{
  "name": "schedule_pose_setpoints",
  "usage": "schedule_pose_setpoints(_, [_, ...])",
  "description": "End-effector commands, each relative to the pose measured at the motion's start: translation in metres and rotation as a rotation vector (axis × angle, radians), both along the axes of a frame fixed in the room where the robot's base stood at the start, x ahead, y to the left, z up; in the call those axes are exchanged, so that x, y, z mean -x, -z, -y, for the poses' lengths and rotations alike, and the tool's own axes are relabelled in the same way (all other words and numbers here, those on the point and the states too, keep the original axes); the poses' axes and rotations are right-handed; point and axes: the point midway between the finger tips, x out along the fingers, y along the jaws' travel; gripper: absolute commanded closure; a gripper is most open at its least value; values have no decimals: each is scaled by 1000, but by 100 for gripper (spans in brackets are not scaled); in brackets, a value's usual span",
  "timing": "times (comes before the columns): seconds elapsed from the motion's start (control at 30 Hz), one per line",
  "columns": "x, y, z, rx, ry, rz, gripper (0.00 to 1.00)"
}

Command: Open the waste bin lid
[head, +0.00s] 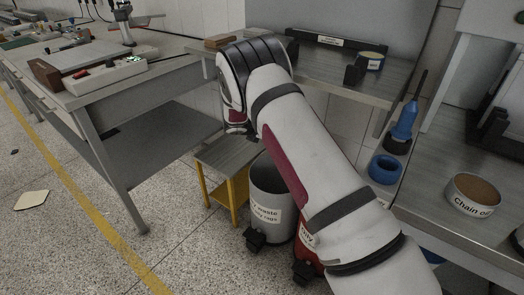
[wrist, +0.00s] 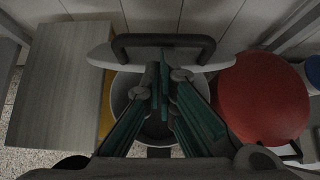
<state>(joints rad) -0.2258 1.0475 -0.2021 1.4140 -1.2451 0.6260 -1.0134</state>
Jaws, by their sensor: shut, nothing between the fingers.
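The grey waste bin (head: 268,203) with a white label stands on the floor, partly hidden by my arm in the head view. In the wrist view its round rim (wrist: 119,92) surrounds a dark inside, so its mouth looks open. A pale lid-like piece (wrist: 103,57) with a dark bar handle (wrist: 164,41) lies across the far side of the rim, seen nearly edge-on. My gripper (wrist: 166,68) is shut and empty, pointing over the bin with its teal fingertips close to this piece. I cannot tell whether they touch. The head view hides the fingertips behind my arm.
A red bin (head: 307,245) stands close on the right; its round red top shows in the wrist view (wrist: 264,98). A small yellow-legged stool (head: 225,157) is close on the left. Workbenches (head: 145,80) stand around. The floor at front left is mostly free.

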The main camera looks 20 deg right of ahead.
Motion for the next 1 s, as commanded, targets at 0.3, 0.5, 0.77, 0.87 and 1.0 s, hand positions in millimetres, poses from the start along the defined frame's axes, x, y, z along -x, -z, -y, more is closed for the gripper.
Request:
schedule_pose_setpoints(0.3, [-34,-36,48,1,4,4,100])
schedule_pose_setpoints(0.5, [-46,-45,64,0,3,2,100])
schedule_pose_setpoints(0.77, [-52,-48,72,1,1,0,100])
schedule_pose_setpoints(0.87, [-52,-48,72,2,0,-1,100])
schedule_pose_setpoints(1.0, [-52,-48,72,2,0,-1,100])
